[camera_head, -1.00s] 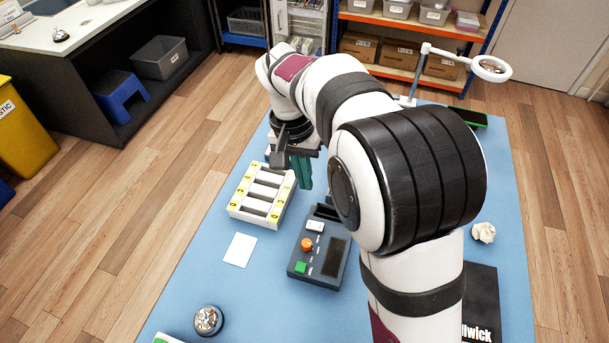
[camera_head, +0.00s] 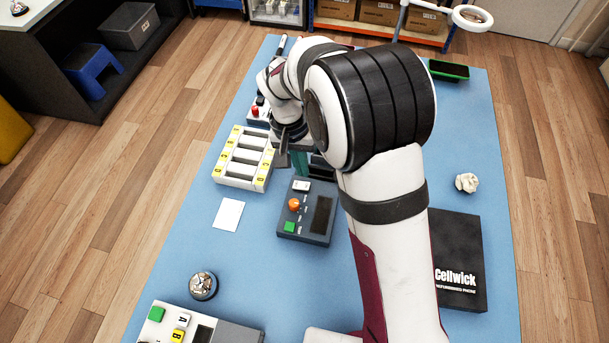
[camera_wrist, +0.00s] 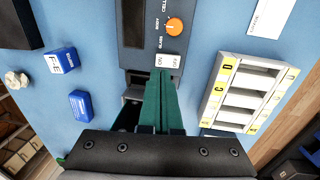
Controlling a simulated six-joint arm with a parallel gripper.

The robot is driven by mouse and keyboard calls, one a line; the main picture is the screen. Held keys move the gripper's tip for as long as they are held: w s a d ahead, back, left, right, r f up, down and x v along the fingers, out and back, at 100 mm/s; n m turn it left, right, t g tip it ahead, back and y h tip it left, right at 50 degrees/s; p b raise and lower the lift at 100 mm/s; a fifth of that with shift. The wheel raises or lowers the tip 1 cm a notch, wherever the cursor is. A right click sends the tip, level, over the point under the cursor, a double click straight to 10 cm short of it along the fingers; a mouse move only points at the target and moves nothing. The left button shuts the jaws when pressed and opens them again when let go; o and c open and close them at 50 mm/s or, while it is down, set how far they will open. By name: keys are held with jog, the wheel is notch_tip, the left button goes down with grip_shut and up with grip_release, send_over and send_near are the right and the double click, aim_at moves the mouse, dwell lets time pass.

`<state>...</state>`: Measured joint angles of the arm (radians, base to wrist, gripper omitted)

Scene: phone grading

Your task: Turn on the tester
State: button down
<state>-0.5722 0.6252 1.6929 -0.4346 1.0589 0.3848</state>
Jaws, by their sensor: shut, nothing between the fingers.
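The tester (camera_head: 319,228) is a dark grey box on the blue mat, with an orange knob, a green button and a dark screen. Its white rocker switch (camera_head: 301,186) sits near the far end; in the wrist view the switch (camera_wrist: 168,61) is marked ON and OFF. My gripper (camera_head: 300,165) is shut and empty, with teal fingers pointing down at the far end of the tester. In the wrist view the fingertips (camera_wrist: 163,86) appear just short of the switch. I cannot tell whether they touch it or which side is pressed.
A white slotted rack (camera_head: 232,182) with yellow labels stands left of the tester, with a white card (camera_head: 228,214) in front. A bell (camera_head: 203,285) is nearer. A black Cellwick box (camera_head: 462,245) lies right. Small blue boxes (camera_wrist: 80,105) show in the wrist view.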

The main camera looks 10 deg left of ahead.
aim_at(307, 185)
jog(key=shift+d+f, duration=0.15)
jog(key=shift+f, duration=1)
jog(key=shift+d+f, duration=0.15)
jog(key=shift+f, duration=1)
jog(key=shift+d+f, duration=0.15)
jog(key=shift+f, duration=0.1)
jog(key=shift+a+r, duration=0.1)
jog(key=shift+a, duration=0.75)
